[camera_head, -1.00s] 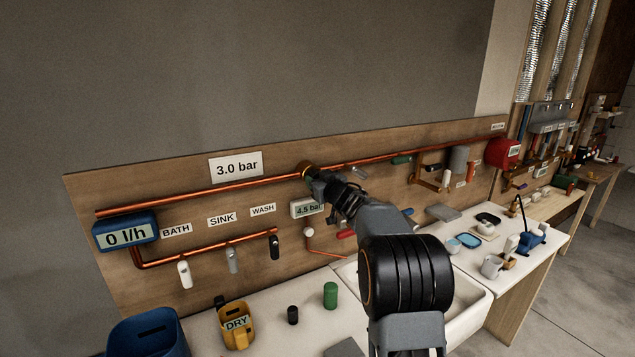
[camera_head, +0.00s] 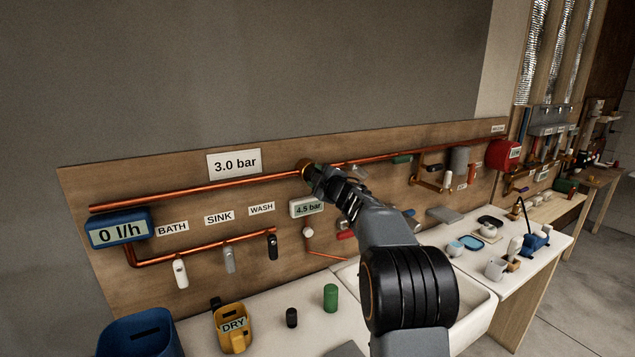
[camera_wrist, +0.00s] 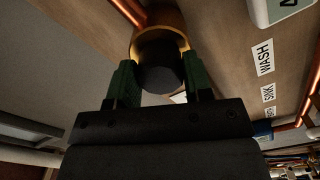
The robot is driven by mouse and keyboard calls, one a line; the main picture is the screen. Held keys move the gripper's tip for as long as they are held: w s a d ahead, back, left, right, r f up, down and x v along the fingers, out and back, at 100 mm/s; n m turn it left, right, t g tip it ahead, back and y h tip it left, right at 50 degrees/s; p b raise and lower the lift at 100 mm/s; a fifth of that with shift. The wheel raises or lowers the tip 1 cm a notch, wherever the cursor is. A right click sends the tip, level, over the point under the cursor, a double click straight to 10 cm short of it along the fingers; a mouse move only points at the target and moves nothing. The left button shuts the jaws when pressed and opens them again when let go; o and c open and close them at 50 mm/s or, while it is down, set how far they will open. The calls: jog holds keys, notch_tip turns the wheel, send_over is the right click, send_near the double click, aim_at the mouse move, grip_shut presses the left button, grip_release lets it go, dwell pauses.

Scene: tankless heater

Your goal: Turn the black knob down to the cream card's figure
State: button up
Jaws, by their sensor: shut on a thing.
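The black knob (camera_wrist: 163,70) sits in a brass fitting (camera_wrist: 158,32) in the wrist view. My gripper (camera_wrist: 160,78) is shut on it, with one green finger at each side. In the head view my gripper (camera_head: 318,183) is at the brass valve on the copper pipe, and it hides the knob. The cream card (camera_head: 235,164) above the pipe reads 3.0 bar. The small pressure display (camera_head: 307,208) below the valve reads 4.5 bar.
A blue meter (camera_head: 120,229) reads 0 l/h at the left. The BATH, SINK and WASH taps hang from a lower copper pipe. A yellow DRY jug (camera_head: 231,322), a green cylinder (camera_head: 330,297) and a small black cylinder (camera_head: 291,317) stand on the counter below.

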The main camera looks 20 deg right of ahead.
jog(key=shift+n+b, duration=0.4)
jog(key=shift+n, duration=1.2)
jog(key=o, duration=0.9)
jog(key=s+b, duration=0.1)
jog(key=s, duration=0.3)
jog(key=s+d+b, duration=0.1)
jog(key=s, duration=0.4)
jog(key=s+b, duration=0.1)
jog(key=s, duration=0.3)
jog(key=shift+s+d, duration=0.3)
jog(key=shift+s, duration=0.1)
